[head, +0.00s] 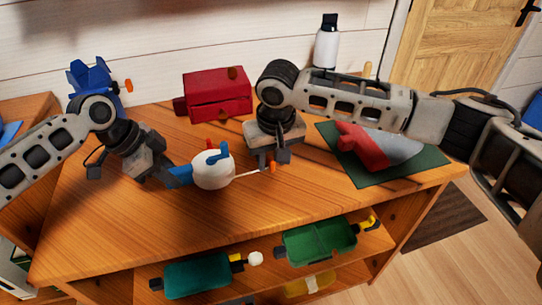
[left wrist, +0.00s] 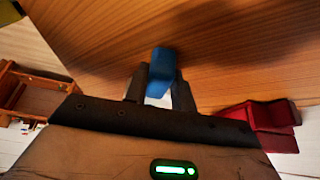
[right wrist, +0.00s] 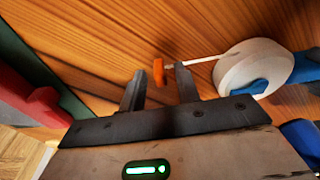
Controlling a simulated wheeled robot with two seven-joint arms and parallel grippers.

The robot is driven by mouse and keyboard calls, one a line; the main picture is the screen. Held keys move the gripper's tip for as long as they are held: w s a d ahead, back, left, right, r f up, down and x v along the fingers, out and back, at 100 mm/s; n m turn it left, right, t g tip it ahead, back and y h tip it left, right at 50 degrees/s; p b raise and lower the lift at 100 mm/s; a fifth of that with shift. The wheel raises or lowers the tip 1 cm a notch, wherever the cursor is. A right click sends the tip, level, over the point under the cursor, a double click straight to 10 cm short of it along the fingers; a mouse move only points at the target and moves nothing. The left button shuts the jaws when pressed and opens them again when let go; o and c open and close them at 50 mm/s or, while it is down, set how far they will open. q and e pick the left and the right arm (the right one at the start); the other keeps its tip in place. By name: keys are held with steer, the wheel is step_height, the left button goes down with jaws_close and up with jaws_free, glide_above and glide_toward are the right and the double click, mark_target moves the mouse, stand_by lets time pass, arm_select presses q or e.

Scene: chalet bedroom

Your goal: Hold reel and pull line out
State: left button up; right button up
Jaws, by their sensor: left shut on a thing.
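The reel (head: 213,171) is a white drum with a blue crank on top and a blue handle (head: 181,177) on its left side. My left gripper (head: 163,176) is shut on the handle, which also shows between its fingers in the left wrist view (left wrist: 162,64). A short pale line (head: 247,175) runs from the drum to an orange tab (head: 272,167). My right gripper (right wrist: 160,88) is open, with the orange tab (right wrist: 158,72) just beyond and between its fingertips. They do not appear to touch it. The drum (right wrist: 252,68) stands to the right in the right wrist view.
A red box with drawers (head: 217,95) stands behind the reel. A red and grey object (head: 377,146) lies on a green mat (head: 421,163) at right. A white bottle (head: 327,45) stands at the back. The table's front left (head: 110,220) is clear. Green trays (head: 318,240) are on the shelf below.

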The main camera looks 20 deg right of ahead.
jaws_close()
steer(key=shift+d, duration=0.15)
steer(key=shift+w+d, duration=0.2)
steer(key=shift+d, duration=1.6)
steer(key=shift+o, duration=0.8)
jaws_free()
steer(key=shift+s+a+r, duration=0.1)
steer(key=shift+s+r, duration=0.05)
steer(key=shift+r, duration=0.85)
steer(key=shift+s+a+r, duration=0.1)
steer(key=shift+s+r, duration=0.1)
steer(key=shift+r, duration=0.75)
steer(key=shift+s+r, duration=0.15)
steer(key=shift+r, duration=0.85)
